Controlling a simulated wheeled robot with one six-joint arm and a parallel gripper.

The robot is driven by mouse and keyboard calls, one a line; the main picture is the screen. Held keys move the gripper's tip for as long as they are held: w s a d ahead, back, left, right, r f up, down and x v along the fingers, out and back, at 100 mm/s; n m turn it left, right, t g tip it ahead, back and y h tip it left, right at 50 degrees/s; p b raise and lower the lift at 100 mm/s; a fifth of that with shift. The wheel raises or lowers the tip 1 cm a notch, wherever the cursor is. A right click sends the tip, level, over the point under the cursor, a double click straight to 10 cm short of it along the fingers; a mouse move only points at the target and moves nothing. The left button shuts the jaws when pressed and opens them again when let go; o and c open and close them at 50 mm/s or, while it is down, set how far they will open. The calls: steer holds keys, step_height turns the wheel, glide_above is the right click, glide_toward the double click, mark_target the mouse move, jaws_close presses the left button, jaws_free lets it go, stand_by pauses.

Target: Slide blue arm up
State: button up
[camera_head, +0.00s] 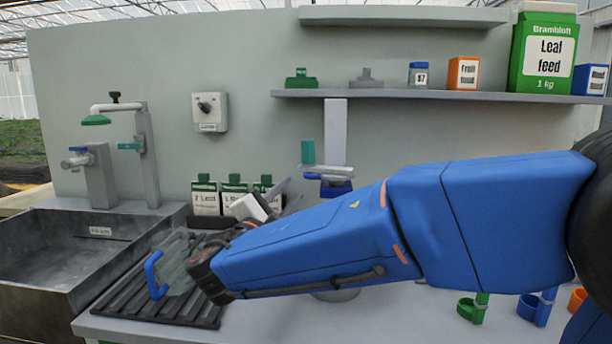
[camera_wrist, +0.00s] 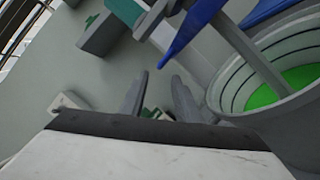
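A grey upright post (camera_head: 335,130) stands against the back panel. A blue arm (camera_head: 327,177) sticks out low on it, with a teal block (camera_head: 308,152) just above on the left. The blue arm's lower part is partly hidden behind my own arm. A blue pointed piece (camera_wrist: 192,34), likely this arm, shows in the wrist view above my fingertips. My gripper (camera_head: 290,192) is just left of and below the blue arm. In the wrist view my gripper (camera_wrist: 160,77) has its fingers apart with nothing between them, and they do not appear to touch the blue piece.
A round vessel with green contents (camera_wrist: 285,88) is close on the right in the wrist view. Several green-capped packs (camera_head: 235,193) stand behind my gripper. A glass jug with a blue handle (camera_head: 155,275) is on the black ribbed mat (camera_head: 125,305). A shelf (camera_head: 420,96) runs above.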

mark_target(306, 174)
steer(key=x, duration=1)
steer(key=shift+w, duration=0.25)
steer(key=shift+c, duration=0.6)
steer(key=shift+r, duration=0.1)
jaws_close()
